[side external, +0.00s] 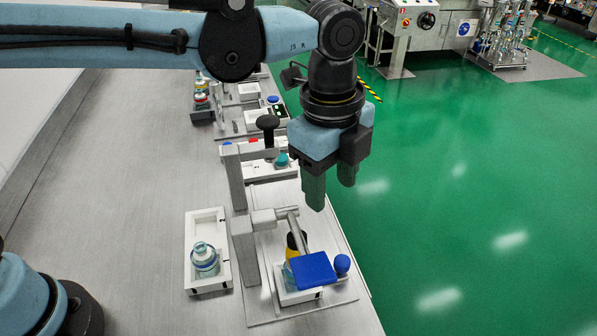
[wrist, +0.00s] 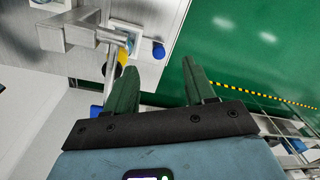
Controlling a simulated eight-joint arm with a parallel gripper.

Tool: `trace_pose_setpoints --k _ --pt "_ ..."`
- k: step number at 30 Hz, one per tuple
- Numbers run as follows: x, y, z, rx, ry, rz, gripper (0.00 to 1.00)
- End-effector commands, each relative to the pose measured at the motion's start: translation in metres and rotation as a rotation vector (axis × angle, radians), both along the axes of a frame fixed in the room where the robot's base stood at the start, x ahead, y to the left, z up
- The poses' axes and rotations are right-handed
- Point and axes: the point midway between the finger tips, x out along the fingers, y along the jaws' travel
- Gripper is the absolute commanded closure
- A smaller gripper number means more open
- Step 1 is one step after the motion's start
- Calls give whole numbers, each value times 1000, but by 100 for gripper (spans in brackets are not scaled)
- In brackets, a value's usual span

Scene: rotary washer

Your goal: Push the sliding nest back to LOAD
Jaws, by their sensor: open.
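The sliding nest (side external: 299,297) appears as a white holder low on the near grey plate, largely hidden under a flat blue square plate (side external: 313,270). A round blue knob (side external: 342,264) sits at its right; a blue knob (wrist: 158,50) also shows in the wrist view. A glass-like vessel is partly visible under the blue plate. A yellow and black part (side external: 293,243) stands just behind. My gripper (side external: 331,194) is open and empty, pointing down, above and behind the nest, apart from it. Its two green fingers (wrist: 159,64) show in the wrist view. I cannot read a LOAD mark.
A grey post with a side arm (side external: 244,250) stands left of the nest. A white tray (side external: 192,225) with a clear, blue-banded bottle (side external: 204,260) stands further left. Another fixture with a black knob (side external: 267,122) is behind. The bench's right edge drops to green floor.

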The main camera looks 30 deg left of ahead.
Motion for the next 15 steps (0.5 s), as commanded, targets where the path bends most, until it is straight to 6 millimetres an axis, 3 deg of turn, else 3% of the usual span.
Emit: trace_pose_setpoints --k 3,6,11,15 --pt "-7 -27 -8 31 29 -144 46" --pt "-11 -37 -11 44 42 -206 46" --pt "-12 -39 -19 49 47 -229 46" --pt "-12 -39 -36 48 46 -227 46"
